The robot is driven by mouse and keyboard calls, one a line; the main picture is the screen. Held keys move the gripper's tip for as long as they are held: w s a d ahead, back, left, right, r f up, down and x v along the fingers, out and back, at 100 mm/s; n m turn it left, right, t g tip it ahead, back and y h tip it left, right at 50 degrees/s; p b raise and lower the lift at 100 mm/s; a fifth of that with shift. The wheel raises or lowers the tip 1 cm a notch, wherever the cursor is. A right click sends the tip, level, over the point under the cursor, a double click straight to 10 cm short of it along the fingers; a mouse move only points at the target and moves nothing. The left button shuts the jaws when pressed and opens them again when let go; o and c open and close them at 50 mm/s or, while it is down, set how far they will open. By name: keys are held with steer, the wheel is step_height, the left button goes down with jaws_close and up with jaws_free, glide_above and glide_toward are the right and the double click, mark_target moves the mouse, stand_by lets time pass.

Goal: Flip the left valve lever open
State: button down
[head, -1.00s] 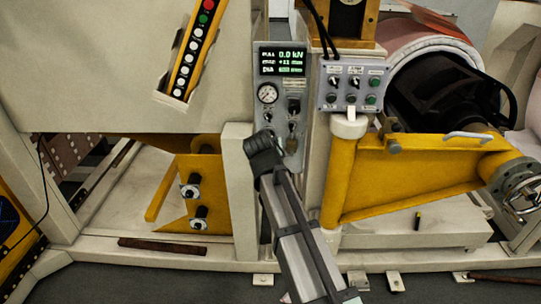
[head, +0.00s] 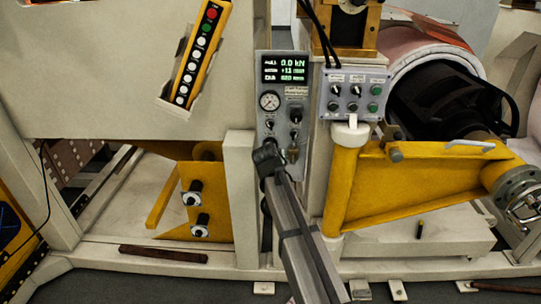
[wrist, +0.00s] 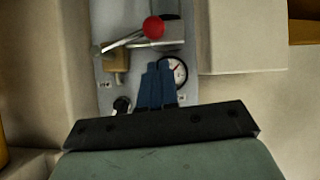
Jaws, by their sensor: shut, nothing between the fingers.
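The narrow grey control panel (head: 262,126) stands upright in the middle of the head view. My gripper (head: 267,150) is in front of its lower left part, shut and empty. In the wrist view, turned about half round, the shut dark fingers (wrist: 153,70) lie beside the gauge (wrist: 175,72). Beyond the fingertips is a red ball (wrist: 154,27) with a silver lever (wrist: 122,42). A brass valve body (wrist: 115,58) is beside it; I cannot tell whether that lever belongs to it. In the head view a brass fitting (head: 293,153) shows right of my gripper; the left valve is hidden.
A lit display (head: 284,68) and a pressure gauge (head: 269,101) are above my gripper. A grey switch box (head: 353,94) and a yellow swing arm (head: 420,185) stand to the right. A beige post (head: 239,190) is close on the left.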

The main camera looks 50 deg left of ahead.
steer(key=f, duration=0.2)
steer(key=shift+w+f, duration=0.25)
steer(key=shift+f, duration=0.1)
steer(key=shift+s+a+f, duration=0.1)
steer(key=shift+a+f, duration=0.05)
steer(key=shift+f, duration=0.4)
stand_by(0.6)
steer(key=w+d+f+n+t+h, duration=0.3)
steer(key=f+n+t+h, duration=0.1)
steer(key=f+n+t, duration=0.3)
steer(key=shift+f+n, duration=0.4)
steer(key=shift+n, duration=0.2)
stand_by(0.5)
steer(key=shift+w+d, duration=0.15)
steer(key=shift+w, duration=0.05)
stand_by(0.4)
